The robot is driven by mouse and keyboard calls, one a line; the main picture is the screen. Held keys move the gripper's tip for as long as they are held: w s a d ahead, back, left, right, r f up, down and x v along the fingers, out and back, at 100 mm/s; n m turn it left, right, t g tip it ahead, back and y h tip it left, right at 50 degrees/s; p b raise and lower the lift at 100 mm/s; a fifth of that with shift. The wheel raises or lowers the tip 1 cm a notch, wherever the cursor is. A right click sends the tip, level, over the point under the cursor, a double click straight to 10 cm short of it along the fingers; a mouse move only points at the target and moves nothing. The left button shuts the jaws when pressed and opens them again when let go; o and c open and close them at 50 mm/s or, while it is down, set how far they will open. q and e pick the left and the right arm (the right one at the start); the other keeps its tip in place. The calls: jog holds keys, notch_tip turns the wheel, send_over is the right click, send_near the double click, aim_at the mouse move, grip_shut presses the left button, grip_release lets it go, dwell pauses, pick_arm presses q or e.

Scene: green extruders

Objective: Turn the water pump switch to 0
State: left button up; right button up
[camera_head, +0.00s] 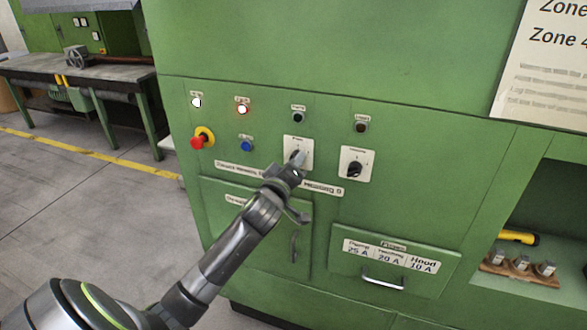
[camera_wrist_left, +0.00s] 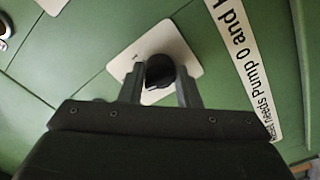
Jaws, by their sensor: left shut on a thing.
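The water pump switch is a black rotary knob on a white plate (camera_head: 306,145) on the green machine panel. In the head view my left gripper (camera_head: 297,157) is at this plate and hides most of the knob. In the left wrist view the black knob (camera_wrist_left: 159,72) sits between the two fingers of my left gripper (camera_wrist_left: 160,88), in front of its white plate (camera_wrist_left: 180,45). The left gripper is shut on the knob. The exact number that the knob points to cannot be read. My right gripper is not in view.
A second black rotary switch (camera_head: 355,168) on a white plate is just right. Indicator lamps, a blue button (camera_head: 246,146) and a red emergency stop (camera_head: 200,140) surround it. A drawer handle (camera_head: 383,282) protrudes below. A workbench (camera_head: 80,68) stands at the left; floor is free before it.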

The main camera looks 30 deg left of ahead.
pick_arm(q)
jog(key=shift+n+b, duration=0.3)
jog(key=shift+n, duration=0.8)
jog(key=o, duration=1)
jog(key=shift+c, duration=0.2)
jog(key=b+v, duration=0.3)
jog(key=v, duration=1.4)
jog(key=shift+s, duration=0.25)
jog(key=shift+a+f, duration=0.1)
